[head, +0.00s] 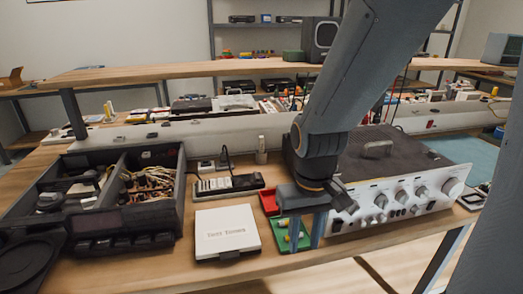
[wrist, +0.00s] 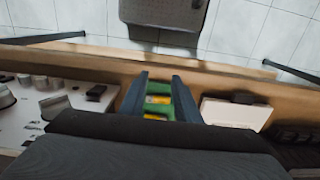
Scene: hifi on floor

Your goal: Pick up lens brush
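My gripper (head: 305,244) points down over a small green tray (head: 280,243) in front of the silver amplifier. In the wrist view its two dark fingers (wrist: 160,104) stand apart. The green tray (wrist: 158,88) shows between them, with small yellow pieces (wrist: 158,99) in it. I see nothing held between the fingers. I cannot make out for sure which thing is the lens brush; the fingers hide part of the tray.
The silver amplifier (head: 405,198) stands close on the right. A red tray (head: 268,201) lies behind the green one. A white box (head: 226,232) and a dark divided organizer (head: 120,190) stand to the left. The bench's front edge (head: 240,270) is close.

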